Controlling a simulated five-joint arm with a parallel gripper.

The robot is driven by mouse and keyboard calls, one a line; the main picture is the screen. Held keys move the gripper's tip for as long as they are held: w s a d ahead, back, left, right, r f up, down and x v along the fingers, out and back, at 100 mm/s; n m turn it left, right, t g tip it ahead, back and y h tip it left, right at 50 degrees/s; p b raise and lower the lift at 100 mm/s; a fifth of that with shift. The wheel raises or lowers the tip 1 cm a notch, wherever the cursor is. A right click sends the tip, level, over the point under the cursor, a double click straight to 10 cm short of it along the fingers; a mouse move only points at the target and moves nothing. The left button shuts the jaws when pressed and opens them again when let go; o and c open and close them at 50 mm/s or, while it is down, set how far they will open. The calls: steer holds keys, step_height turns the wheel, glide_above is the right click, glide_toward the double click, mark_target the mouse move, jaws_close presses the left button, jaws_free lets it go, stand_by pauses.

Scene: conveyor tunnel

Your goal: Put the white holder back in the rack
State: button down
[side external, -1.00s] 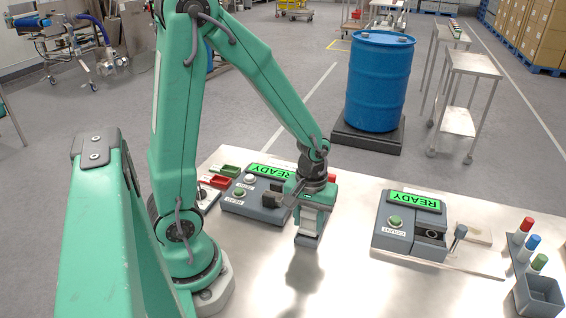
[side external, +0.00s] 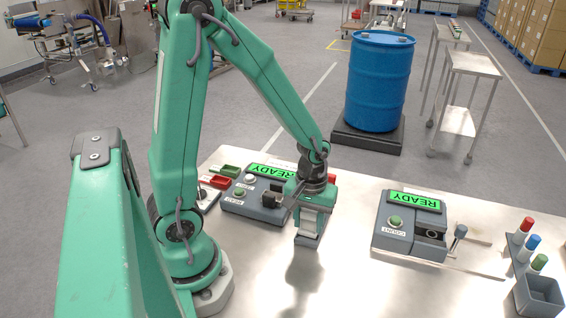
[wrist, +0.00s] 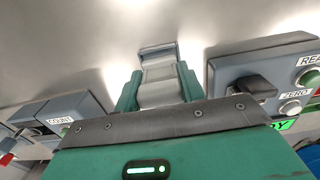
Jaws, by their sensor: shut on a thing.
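My gripper (side external: 312,205) hangs over the bare metal table, between the two grey machines. It is shut on a pale block with a grey lower end, which I take to be the white holder (side external: 308,239). In the wrist view the holder (wrist: 160,72) sits between my green fingers and sticks out past their tips. Its shadow lies apart from it on the table. A stand with red, blue and green capped tubes (side external: 526,246) is at the right edge; I cannot tell whether it is the rack.
A grey machine with a READY screen (side external: 258,197) stands just left of my gripper. Another, labelled COUNT (side external: 405,228), stands to the right. Red (side external: 216,182) and green (side external: 231,170) trays are at the back left. A grey open box (side external: 540,293) is at the front right. The table's front middle is clear.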

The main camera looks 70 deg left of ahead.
mark_target(309, 212)
steer(key=shift+f, duration=1.15)
stand_by(0.6)
steer(key=c, duration=0.8)
jaws_free()
steer(key=shift+o, duration=0.2)
steer(key=shift+r, duration=0.1)
steer(key=shift+r, duration=3.8)
